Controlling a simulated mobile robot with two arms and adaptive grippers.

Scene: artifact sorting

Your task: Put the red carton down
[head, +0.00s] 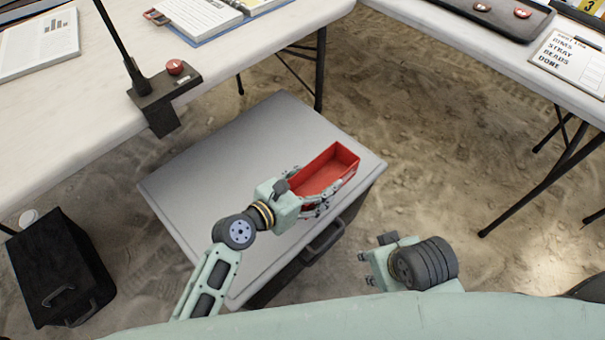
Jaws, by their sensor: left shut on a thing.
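The red carton (338,168) is an open-topped, box-like tray in the head view. It is over the right part of a grey case (215,155) with a flat lid. My left gripper (312,197) is shut on the carton's near left end. I cannot tell whether the carton's underside touches the lid. The inside of the carton that shows looks empty.
White tables stand at the left (60,140) and upper right (480,50). A black lamp base with a red button (175,67) is clamped to the left table's edge. A black box (62,265) stands on the sandy floor at lower left. Much of the grey lid's left is clear.

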